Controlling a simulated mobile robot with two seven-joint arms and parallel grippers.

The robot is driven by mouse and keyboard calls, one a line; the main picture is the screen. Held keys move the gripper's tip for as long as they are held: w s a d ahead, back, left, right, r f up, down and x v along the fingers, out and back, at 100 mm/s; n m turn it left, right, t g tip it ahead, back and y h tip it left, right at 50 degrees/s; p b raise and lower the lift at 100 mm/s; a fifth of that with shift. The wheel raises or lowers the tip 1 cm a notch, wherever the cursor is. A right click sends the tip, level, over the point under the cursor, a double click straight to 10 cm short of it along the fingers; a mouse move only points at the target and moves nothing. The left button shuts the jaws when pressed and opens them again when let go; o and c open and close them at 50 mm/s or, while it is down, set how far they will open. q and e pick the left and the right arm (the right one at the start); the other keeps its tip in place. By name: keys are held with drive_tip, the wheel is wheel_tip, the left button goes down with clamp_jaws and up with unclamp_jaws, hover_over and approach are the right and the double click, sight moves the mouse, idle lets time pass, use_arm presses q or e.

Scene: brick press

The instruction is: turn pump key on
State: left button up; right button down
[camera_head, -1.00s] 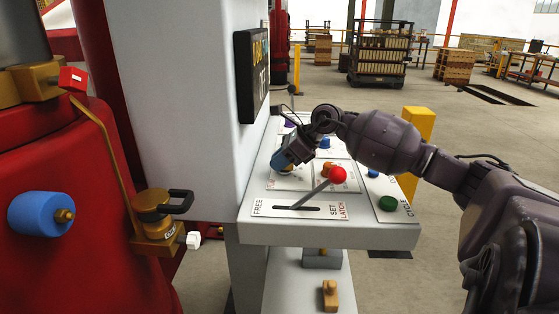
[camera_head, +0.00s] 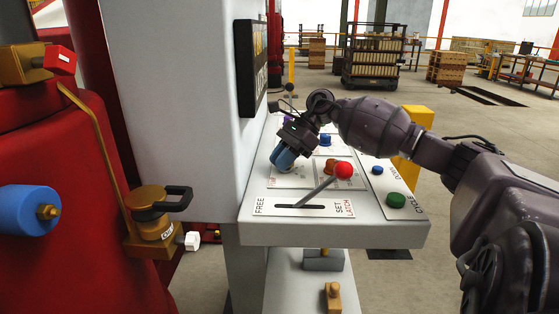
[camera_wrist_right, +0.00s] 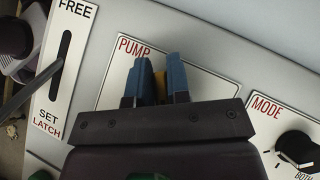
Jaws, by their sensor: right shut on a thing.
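My right gripper (camera_head: 283,159) reaches over the sloped control panel (camera_head: 254,211) from the right. In the right wrist view, its two blue fingers (camera_wrist_right: 160,72) are shut on the yellow pump key (camera_wrist_right: 160,87), over the white plate marked PUMP (camera_wrist_right: 212,84). The fingers hide most of the key, so its turned position cannot be read. My left gripper is not in view.
A lever with a red ball (camera_head: 343,170) stands in the FREE / SET LATCH slot, close in front of my right gripper. A green button (camera_head: 396,200) is at the panel's right. A MODE knob (camera_wrist_right: 297,147) is nearby. A grey column (camera_head: 175,80) rises at left.

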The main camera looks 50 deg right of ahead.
idle(0.3)
drive_tip(key=c, duration=1.2)
unclamp_jaws()
drive_tip(key=shift+c, duration=0.2)
drive_tip(key=shift+o, duration=0.8)
drive_tip(key=p+v, duration=0.1)
drive_tip(key=v, duration=0.9)
drive_tip(key=shift+d+r, duration=0.25)
drive_tip(key=shift+d, duration=0.05)
drive_tip(key=shift+s, duration=0.1)
